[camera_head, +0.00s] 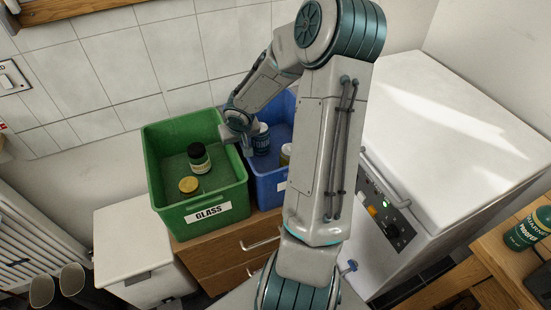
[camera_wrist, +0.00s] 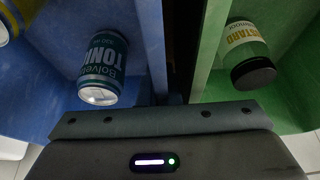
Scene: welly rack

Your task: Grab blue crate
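The blue crate (camera_head: 264,188) stands beside the green crate on a wooden drawer unit, partly hidden behind my arm in the head view. It holds a blue can (camera_head: 261,140) and a yellowish item. In the wrist view the blue crate's wall (camera_wrist: 154,45) is on the left, with the teal-and-silver tonic can (camera_wrist: 104,68) inside. My gripper (camera_head: 238,138) is at the adjoining walls of the two crates. Its body fills the bottom of the wrist view. The fingertips are not clear, so I cannot tell whether they hold the blue wall.
The green crate (camera_head: 207,211), labelled GLASS, holds a dark-lidded jar (camera_head: 199,158) and a yellow-lidded jar (camera_head: 188,185). A white appliance (camera_head: 455,130) stands to the right, and a white lidded bin (camera_head: 135,240) is at lower left. The tiled wall is close behind the crates.

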